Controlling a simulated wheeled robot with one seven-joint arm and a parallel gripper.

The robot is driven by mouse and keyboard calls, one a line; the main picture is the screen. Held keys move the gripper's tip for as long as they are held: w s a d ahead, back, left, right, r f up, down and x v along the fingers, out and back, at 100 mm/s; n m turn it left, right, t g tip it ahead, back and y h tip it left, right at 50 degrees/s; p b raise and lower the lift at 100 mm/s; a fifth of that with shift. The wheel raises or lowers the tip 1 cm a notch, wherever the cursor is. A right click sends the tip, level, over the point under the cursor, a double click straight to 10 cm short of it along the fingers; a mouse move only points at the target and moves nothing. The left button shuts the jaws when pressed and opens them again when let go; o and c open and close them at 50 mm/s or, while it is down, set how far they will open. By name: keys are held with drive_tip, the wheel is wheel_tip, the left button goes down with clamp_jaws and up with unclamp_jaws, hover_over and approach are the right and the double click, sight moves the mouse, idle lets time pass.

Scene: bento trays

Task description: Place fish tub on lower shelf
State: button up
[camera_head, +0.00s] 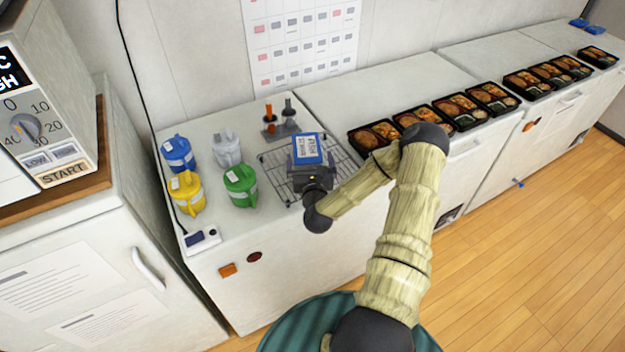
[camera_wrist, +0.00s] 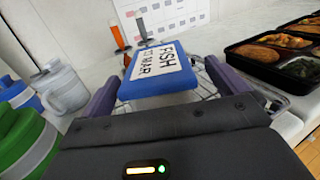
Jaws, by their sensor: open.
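The fish tub (camera_head: 308,147) has a blue lid with a white label, and stands on a wire rack (camera_head: 340,155) on the white counter. In the wrist view the tub (camera_wrist: 160,86) lies straight ahead, its label reading "FISH" and "17 MAR". My gripper (camera_head: 309,165) is at the rack. In the wrist view its purple fingers (camera_wrist: 160,92) are spread, one on each side of the tub. I cannot tell whether either finger touches it. The tub's lower part is hidden behind my gripper. I cannot make out a lower shelf.
Blue, clear, yellow (camera_head: 187,192) and green (camera_head: 240,185) jugs stand left of the rack. Orange and grey tools (camera_head: 270,120) stand behind it. Several filled bento trays (camera_head: 374,135) line the counters to the right. A small device (camera_head: 202,239) lies at the front left corner.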

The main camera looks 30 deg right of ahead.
drive_tip(key=b+v, duration=0.1)
drive_tip(key=v, duration=0.6)
drive_tip(key=shift+f+b, duration=0.15)
drive_tip(key=shift+b, duration=0.2)
drive_tip(key=shift+s+a, duration=0.15)
drive_tip(key=shift+s, duration=0.4)
drive_tip(key=shift+w+a, duration=0.1)
